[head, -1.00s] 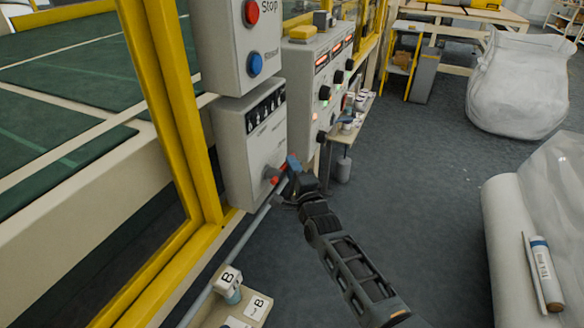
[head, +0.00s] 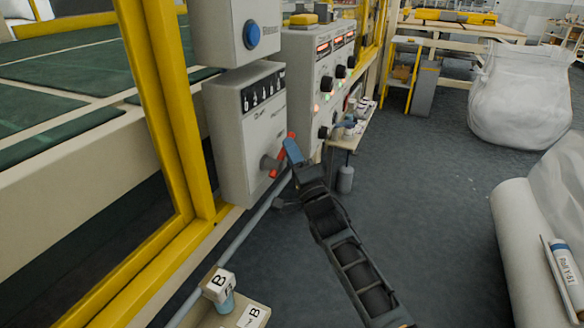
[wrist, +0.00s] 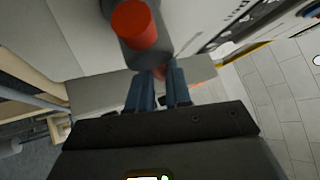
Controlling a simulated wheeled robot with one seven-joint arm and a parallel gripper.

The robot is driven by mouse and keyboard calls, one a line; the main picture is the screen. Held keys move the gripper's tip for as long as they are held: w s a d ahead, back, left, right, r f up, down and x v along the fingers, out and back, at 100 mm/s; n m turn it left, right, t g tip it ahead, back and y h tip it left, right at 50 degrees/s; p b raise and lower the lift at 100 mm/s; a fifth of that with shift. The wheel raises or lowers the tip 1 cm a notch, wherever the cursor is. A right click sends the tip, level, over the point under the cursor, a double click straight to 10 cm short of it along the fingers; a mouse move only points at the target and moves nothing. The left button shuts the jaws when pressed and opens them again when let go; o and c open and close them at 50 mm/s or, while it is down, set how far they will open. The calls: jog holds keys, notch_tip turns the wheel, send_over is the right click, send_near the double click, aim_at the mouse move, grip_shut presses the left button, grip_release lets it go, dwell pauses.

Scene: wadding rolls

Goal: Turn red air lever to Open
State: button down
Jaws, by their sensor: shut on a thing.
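The red air lever (head: 275,173) is on the front of a grey box on the yellow frame, by a dark round hub (head: 267,163). In the head view it slants up and to the right. My gripper (head: 290,152) is at its upper part, with the blue fingers partly hiding it. In the wrist view the red round end (wrist: 135,24) of the lever's pivot is at the top. A red part of the lever (wrist: 159,73) shows between my two blue fingers (wrist: 160,90), which are shut on it. Small lettering on the box is too blurred to read.
The grey box (head: 235,130) has a row of switches above the lever. A control panel (head: 308,95) with knobs and red displays stands just behind. A small shelf (head: 350,140) holds small items.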

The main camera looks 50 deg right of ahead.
aim_at(283, 150)
jog(key=shift+s+a+r+n+t+y+b, duration=0.2)
jog(key=shift+a+r+n+y+b, duration=0.7)
jog(key=shift+n+y, duration=3)
jog(key=shift+s+a+f+n+t+y+b, duration=0.1)
jog(key=shift+s+a+n+y+b, duration=0.25)
jog(key=shift+n+y+b, duration=2.35)
jog(key=shift+s+a+r+n+t+y, duration=0.15)
jog(key=shift+a+r+n+y, duration=0.45)
jog(key=shift+n+y, duration=4.45)
jog(key=shift+a+f+n+g+h, duration=0.15)
jog(key=shift+n+g+h, duration=0.1)
jog(key=shift+n+h, duration=0.6)
jog(key=c, duration=1.1)
grip_release()
jog(key=shift+o, duration=0.2)
jog(key=v, duration=0.7)
jog(key=shift+s+f, duration=0.2)
jog(key=shift+f, duration=0.05)
